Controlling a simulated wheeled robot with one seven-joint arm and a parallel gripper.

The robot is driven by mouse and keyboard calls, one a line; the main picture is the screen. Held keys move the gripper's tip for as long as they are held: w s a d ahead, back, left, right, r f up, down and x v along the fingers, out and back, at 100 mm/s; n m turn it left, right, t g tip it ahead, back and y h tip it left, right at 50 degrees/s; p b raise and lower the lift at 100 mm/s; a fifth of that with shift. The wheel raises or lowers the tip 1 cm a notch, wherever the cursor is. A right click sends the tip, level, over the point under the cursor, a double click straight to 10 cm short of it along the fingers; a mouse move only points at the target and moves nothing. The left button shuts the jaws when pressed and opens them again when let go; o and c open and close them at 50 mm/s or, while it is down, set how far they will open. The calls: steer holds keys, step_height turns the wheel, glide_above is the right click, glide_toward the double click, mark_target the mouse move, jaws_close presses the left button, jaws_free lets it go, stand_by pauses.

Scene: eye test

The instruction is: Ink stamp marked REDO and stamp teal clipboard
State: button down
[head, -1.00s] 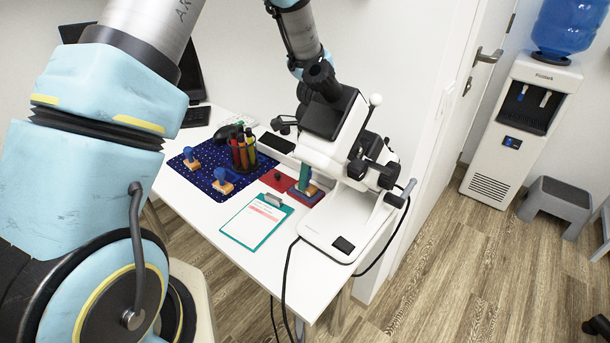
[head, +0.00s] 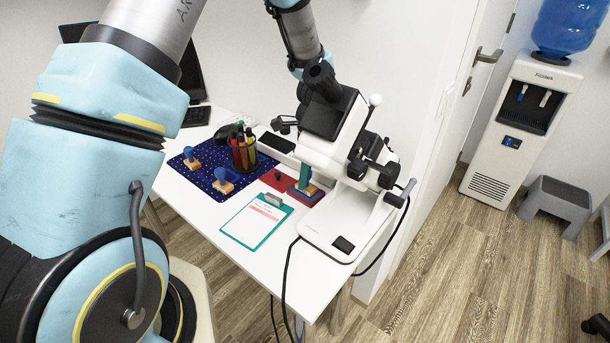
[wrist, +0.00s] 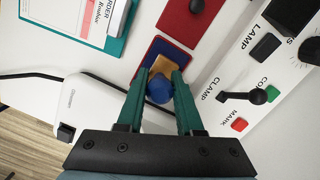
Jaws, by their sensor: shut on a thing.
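In the wrist view, the teal fingers of my gripper (wrist: 159,92) are shut on the blue knob of a stamp (wrist: 160,88). Its wooden base is over a dark blue ink pad with a red rim (wrist: 150,52); I cannot tell if it touches. Its marking is hidden. In the head view, my gripper (head: 305,177) is partly hidden by a microscope. The teal clipboard (head: 237,238) with a white printed sheet lies flat on the table, left of the pad. Its corner shows at top left in the wrist view (wrist: 112,44).
The white microscope (head: 318,235) stands close to the right, its cable hanging over the table's front edge. A red lid with a black knob (wrist: 184,28) lies beside the pad. A dotted blue mat (head: 203,177) holds two other stamps (head: 192,155) (head: 222,182) and a pen cup (head: 242,153).

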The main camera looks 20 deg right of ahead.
steer(key=shift+r+p, duration=3.05)
steer(key=shift+r, duration=0.5)
